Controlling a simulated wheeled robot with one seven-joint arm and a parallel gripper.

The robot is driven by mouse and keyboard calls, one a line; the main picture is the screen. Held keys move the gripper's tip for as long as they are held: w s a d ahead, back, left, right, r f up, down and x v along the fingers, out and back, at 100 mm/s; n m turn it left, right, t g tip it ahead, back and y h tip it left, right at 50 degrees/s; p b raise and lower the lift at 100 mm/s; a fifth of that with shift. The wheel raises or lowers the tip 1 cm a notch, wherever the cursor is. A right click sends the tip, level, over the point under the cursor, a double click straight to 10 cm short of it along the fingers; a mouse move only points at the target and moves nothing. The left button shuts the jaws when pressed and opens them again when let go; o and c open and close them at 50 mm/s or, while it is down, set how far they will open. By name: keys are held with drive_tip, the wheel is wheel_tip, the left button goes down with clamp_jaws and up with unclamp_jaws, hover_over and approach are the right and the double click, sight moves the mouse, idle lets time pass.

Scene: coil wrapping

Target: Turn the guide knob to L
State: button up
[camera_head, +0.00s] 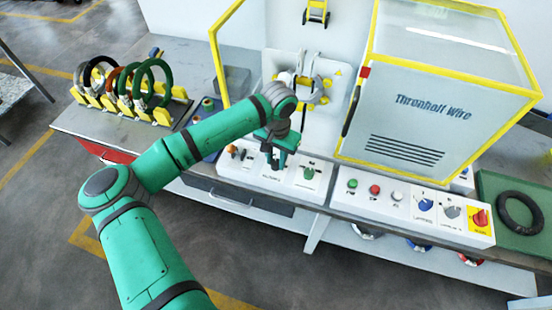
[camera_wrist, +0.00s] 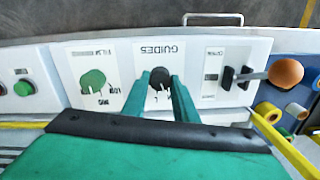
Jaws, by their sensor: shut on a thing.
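The guide knob (camera_wrist: 159,76) is black and round. It sits on a white panel under the word GUIDES in the wrist view, where the lettering appears upside down. My gripper (camera_wrist: 160,88) is shut on it, with one green finger on each side. The letters around the knob are partly hidden by the fingers, and I cannot tell which one it points to. In the head view my gripper (camera_head: 275,161) reaches down to the white control panel (camera_head: 254,176) and hides the knob.
A green film knob (camera_wrist: 93,80) is on one side of the guide knob, and a black switch (camera_wrist: 235,77) and an orange ball handle (camera_wrist: 286,73) on the other. A yellow-framed wire machine (camera_head: 420,110) stands to the right. Several coils (camera_head: 145,83) stand on a rack at left.

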sight(277, 163)
drive_tip(key=m, duration=0.6)
idle(0.7)
drive_tip(key=o, duration=1.1)
drive_tip(key=shift+c, duration=0.2)
wheel_tip(277, 163, up, 11)
drive_tip(key=shift+s, duration=0.15)
drive_tip(key=shift+d+f, duration=0.1)
drive_tip(key=shift+d, duration=0.05)
